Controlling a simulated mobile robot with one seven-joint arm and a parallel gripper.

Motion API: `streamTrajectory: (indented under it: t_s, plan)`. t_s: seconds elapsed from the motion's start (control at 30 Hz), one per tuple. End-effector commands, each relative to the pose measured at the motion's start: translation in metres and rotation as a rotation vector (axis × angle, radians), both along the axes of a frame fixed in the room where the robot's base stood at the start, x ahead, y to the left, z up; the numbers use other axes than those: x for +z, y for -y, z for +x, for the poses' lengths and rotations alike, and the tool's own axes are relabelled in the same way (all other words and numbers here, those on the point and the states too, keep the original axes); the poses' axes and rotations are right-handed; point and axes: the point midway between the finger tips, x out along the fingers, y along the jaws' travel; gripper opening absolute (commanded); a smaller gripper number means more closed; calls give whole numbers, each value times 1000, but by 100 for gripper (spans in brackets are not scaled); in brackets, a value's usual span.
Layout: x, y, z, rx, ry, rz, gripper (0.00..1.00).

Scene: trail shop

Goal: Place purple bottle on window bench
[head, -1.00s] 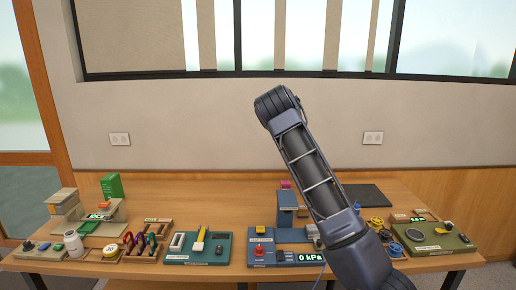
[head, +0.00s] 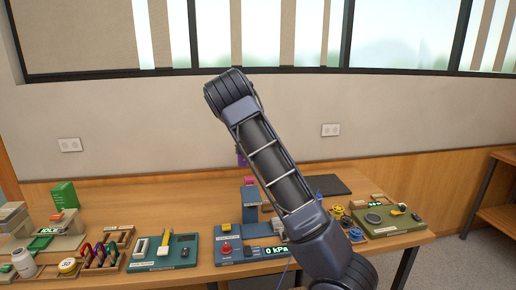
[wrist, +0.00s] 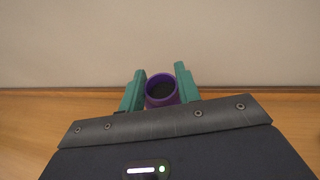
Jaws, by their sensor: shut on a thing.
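The purple bottle (wrist: 161,99) shows in the wrist view as a round, open-topped purple rim with a dark inside. My gripper (wrist: 160,74) has its two green fingers on either side of it and is shut on it. In the head view a small purple part of the bottle (head: 240,156) shows left of my arm, above the table; my arm hides the rest of it and my gripper. A long wooden table (head: 130,195) stands along the wall under the windows; I cannot tell whether it is the window bench.
The table holds a green box (head: 63,195), a white jar (head: 25,263), a teal board (head: 163,252), a blue pressure device (head: 250,250) and an olive device (head: 390,220). A dark flat mat (head: 325,185) lies behind. A wooden shelf unit (head: 497,215) stands at the far right.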

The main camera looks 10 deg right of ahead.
Motion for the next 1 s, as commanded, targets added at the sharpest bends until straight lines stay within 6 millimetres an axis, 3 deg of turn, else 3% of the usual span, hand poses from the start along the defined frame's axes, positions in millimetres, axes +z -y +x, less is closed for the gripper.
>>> streamTrajectory:
  t_s: [0.1, 0.47, 0.77, 1.0]
  plan:
    - [-1, -51, -4, 74, -1, 0, 0]
    - [-5, -193, -31, 283, -6, -3, 0]
    - [-6, -305, -71, 453, -8, -1, 0]
    - [-6, -391, -115, 589, -8, -2, 0]
